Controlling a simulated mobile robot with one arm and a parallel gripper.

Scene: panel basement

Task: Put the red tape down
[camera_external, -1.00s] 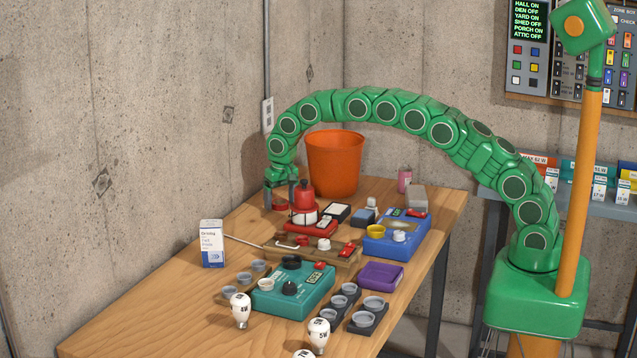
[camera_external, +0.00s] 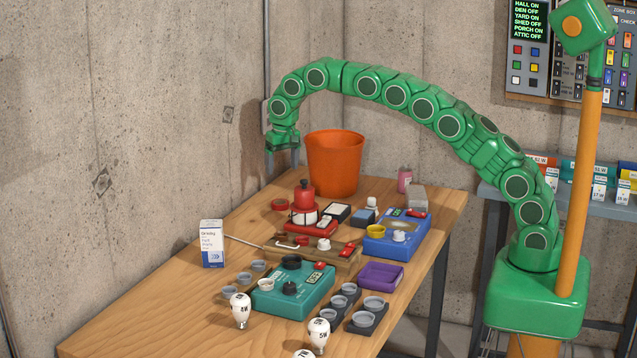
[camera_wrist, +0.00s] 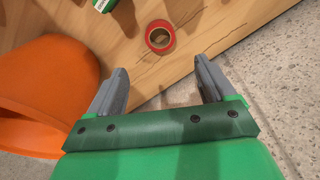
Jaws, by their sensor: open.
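The red tape (camera_external: 280,204) is a small roll lying flat on the wooden table (camera_external: 150,317), left of the orange bucket and behind the red device. In the wrist view the tape (camera_wrist: 151,38) lies on the wood near the table edge, beyond my fingertips and apart from them. My gripper (camera_wrist: 158,82) is open and empty, with its two grey fingers spread. In the external view my gripper (camera_external: 283,152) hangs above the table, over the tape, with a clear gap between them.
An orange bucket (camera_external: 334,165) stands right of the tape; it fills the left of the wrist view. A red device (camera_external: 309,228) sits in front. A teal box (camera_external: 291,292), a blue device (camera_external: 385,245) and several bulbs crowd the table. The concrete wall (camera_external: 130,130) is close on the left.

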